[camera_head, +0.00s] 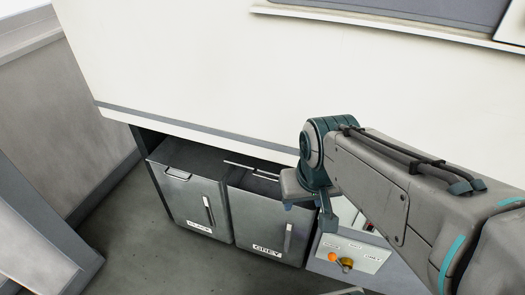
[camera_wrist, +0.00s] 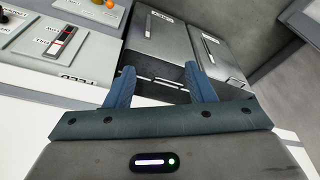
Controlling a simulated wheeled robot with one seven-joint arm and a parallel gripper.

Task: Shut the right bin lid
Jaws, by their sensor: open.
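The right bin (camera_head: 262,220) is a grey metal box labelled GREY, under the white machine's overhang. Its top looks dark, and the right bin lid (camera_head: 252,171) shows as a thin light edge with a handle, apparently raised off the front rim; how far cannot be told. In the wrist view the right bin (camera_wrist: 157,38) is seen inverted, just beyond the fingertips, with a dark gap and handle bar near them. My gripper (camera_wrist: 160,68) is open and empty. In the head view my gripper (camera_head: 318,205) is at the right bin's upper right, partly hidden by my wrist.
The left bin (camera_head: 188,200) stands beside it with its top apparently covered. The machine's lower edge (camera_head: 200,132) overhangs the bins. Floor in front is clear.

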